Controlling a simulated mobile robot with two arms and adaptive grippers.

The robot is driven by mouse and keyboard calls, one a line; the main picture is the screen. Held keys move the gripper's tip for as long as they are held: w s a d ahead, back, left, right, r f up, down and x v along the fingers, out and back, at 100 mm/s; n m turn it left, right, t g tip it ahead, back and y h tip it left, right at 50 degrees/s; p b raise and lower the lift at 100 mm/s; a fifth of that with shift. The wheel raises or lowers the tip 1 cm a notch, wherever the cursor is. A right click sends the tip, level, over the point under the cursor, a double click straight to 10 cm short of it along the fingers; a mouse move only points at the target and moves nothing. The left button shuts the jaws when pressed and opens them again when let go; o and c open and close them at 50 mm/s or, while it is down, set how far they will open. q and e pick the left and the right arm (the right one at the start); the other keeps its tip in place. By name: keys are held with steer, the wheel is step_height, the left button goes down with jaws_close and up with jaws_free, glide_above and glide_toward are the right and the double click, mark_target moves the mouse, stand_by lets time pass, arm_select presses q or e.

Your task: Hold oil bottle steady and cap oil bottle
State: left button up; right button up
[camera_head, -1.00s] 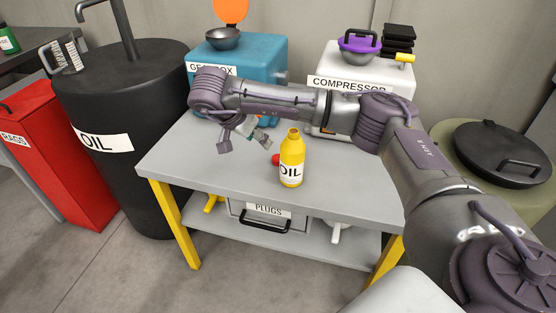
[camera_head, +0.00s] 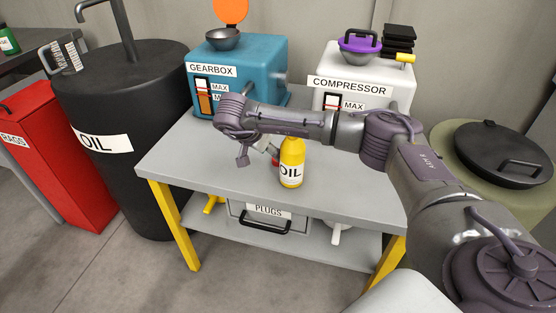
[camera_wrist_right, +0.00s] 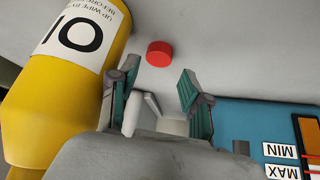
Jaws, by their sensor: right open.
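The yellow oil bottle (camera_head: 291,150) stands upright on the grey table, its white label facing the head camera. My right arm crosses in front of its top, so its mouth is hidden. In the right wrist view the bottle (camera_wrist_right: 35,125) lies close beside the left finger. The red cap (camera_head: 275,161) rests on the table just left of the bottle, partly hidden. In the right wrist view the cap (camera_wrist_right: 159,54) sits beyond and between the fingertips. My right gripper (camera_wrist_right: 155,82) is open and empty. It also shows in the head view (camera_head: 257,157). My left gripper is not seen.
The table (camera_head: 185,160) has free room at its left and front. The blue gearbox (camera_head: 262,65) and white compressor (camera_head: 375,85) stand along its back. A black oil drum (camera_head: 110,190) stands left of it. A plugs drawer (camera_head: 262,225) is below the tabletop.

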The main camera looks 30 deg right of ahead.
steer(key=x, duration=0.5)
steer(key=shift+c, duration=0.2)
steer(key=c, duration=0.5)
